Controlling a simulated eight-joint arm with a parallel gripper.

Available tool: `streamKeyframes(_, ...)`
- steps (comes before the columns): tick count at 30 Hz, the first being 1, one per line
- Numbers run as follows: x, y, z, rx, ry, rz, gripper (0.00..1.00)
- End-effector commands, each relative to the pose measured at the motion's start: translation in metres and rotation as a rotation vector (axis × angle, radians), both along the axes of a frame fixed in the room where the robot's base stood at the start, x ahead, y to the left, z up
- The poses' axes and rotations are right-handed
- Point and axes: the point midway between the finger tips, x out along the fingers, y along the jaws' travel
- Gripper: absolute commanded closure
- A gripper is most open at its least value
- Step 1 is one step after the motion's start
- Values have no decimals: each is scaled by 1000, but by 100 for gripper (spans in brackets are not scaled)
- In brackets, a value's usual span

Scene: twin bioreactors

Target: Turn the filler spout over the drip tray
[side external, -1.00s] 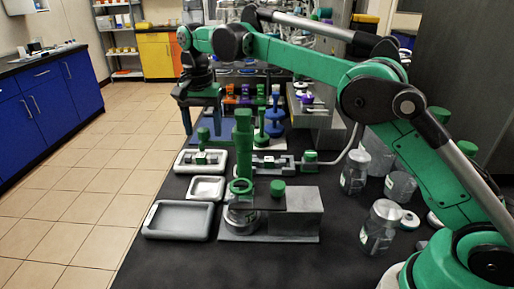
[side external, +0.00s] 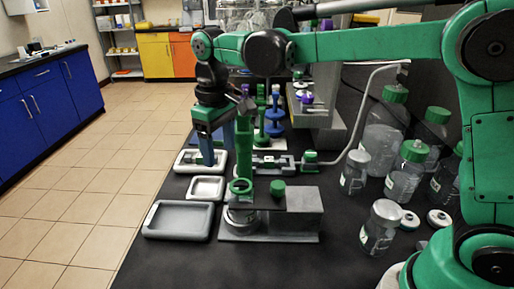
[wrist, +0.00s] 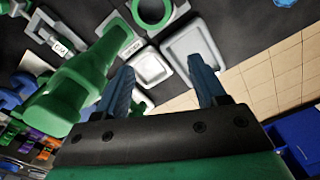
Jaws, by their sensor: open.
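A tall green upright piece (side external: 244,150), possibly the filler spout, rises behind a green ring (side external: 240,186) on a grey fixture; it is large at left in the wrist view (wrist: 75,85). A small pale tray (side external: 205,188) and a larger grey tray (side external: 151,218) lie left of it; I cannot tell which is the drip tray. Both show in the wrist view, the small one (wrist: 150,66) and the larger one (wrist: 190,42). My gripper (side external: 208,162) is open and empty, pointing down left of the upright. It partly hides the back pale tray (side external: 181,164).
The grey fixture block (side external: 300,208) carries a green knob (side external: 278,188). Clear bottles (side external: 382,225) stand at right. A bent pipe (side external: 362,115) rises behind. Blue and purple pieces stand at the back. The dark table front is clear.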

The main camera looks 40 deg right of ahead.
Motion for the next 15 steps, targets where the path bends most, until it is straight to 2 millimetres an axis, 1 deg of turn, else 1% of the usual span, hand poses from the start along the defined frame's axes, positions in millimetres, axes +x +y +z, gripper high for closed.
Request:
streamKeyframes(3,-14,-7,0,0,0,174,36)
streamKeyframes(9,-33,-21,0,0,0,466,36)
streamKeyframes(15,-31,-20,44,0,0,464,36)
